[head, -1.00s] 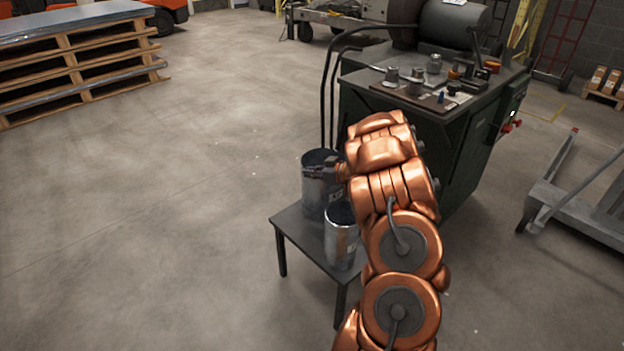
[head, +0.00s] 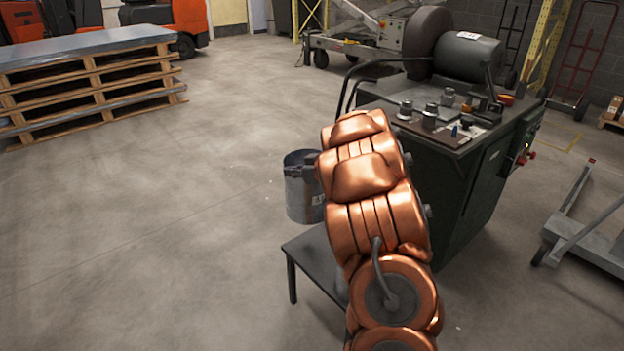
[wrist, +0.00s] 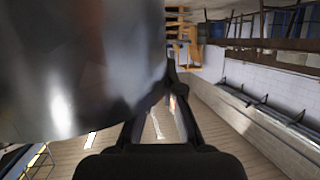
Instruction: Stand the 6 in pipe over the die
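A grey metal pipe (head: 300,195) is upright in the head view, left of my arm. Its base appears above and clear of the small dark table (head: 312,262). In the wrist view the pipe wall (wrist: 80,70) fills the upper left. My gripper (wrist: 172,95) is shut on the pipe's wall there; in the head view my arm hides it. Several small metal cylinders, one of them here (head: 430,115), stand on the green machine's top; I cannot tell which one is the die. No size marking is readable on the pipe.
The green machine (head: 465,190) stands right of my arm, with curved bars at its left side. A grey cart frame (head: 580,235) is at the right. Stacked pallets (head: 90,80) are far left. The floor between is clear.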

